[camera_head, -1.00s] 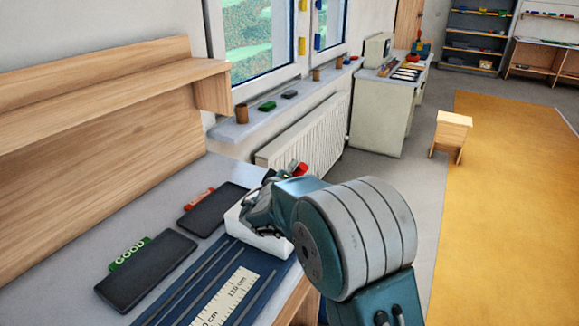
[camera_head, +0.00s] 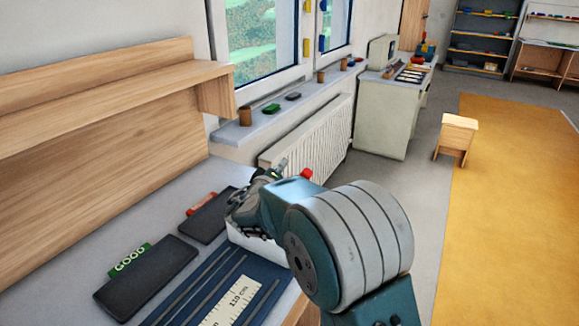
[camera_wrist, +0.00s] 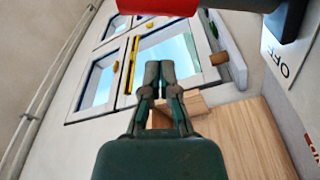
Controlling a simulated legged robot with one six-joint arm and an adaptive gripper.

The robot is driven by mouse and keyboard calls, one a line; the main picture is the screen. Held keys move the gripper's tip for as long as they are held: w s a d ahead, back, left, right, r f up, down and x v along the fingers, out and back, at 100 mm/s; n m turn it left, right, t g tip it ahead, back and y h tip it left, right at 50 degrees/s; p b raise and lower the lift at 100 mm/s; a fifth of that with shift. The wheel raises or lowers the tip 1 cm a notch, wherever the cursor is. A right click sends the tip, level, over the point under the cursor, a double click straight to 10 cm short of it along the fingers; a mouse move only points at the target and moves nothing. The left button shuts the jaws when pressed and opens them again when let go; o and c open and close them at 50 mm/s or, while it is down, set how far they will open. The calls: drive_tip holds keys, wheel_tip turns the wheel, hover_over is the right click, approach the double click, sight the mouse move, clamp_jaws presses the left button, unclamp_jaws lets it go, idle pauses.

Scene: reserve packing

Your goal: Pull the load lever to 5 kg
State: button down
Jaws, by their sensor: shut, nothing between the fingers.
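A red rounded part (camera_head: 306,173), apparently the lever's knob, shows just beyond my arm in the head view. A large red part (camera_wrist: 160,5) with a dark fitting crosses the top of the wrist view, close to the camera; it may be the same part. My gripper (camera_wrist: 158,68) is shut and empty, its fingertips together below the red part in the picture and apart from it. In the head view my gripper (camera_head: 262,180) is left of the red knob, partly hidden by my wrist. The lever's base and any kg scale are hidden.
A white panel marked OFF (camera_wrist: 285,50) is at the right of the wrist view. A white block (camera_head: 250,241) stands under my arm on the bench. Dark trays, one with a green GOOD label (camera_head: 130,258), and a ruler (camera_head: 240,297) lie nearby. A wooden shelf (camera_head: 110,95) borders the left.

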drive_tip(key=v, duration=0.8)
drive_tip(key=shift+s, duration=0.25)
drive_tip(key=s+d+r+m+g+h, duration=0.2)
drive_tip(key=s+d+m+g, duration=0.4)
drive_tip(key=s+d+g, duration=0.7)
drive_tip(key=s+d+f+m+t+y, duration=0.1)
drive_tip(key=s+y, duration=0.4)
drive_tip(key=s, duration=0.5)
drive_tip(key=s+d+f+t+y, duration=0.1)
drive_tip(key=s+y, duration=0.4)
drive_tip(key=s, duration=0.5)
drive_tip(key=shift+d+f+m, duration=0.3)
drive_tip(key=shift+f+m, duration=0.1)
drive_tip(key=shift+f, duration=0.05)
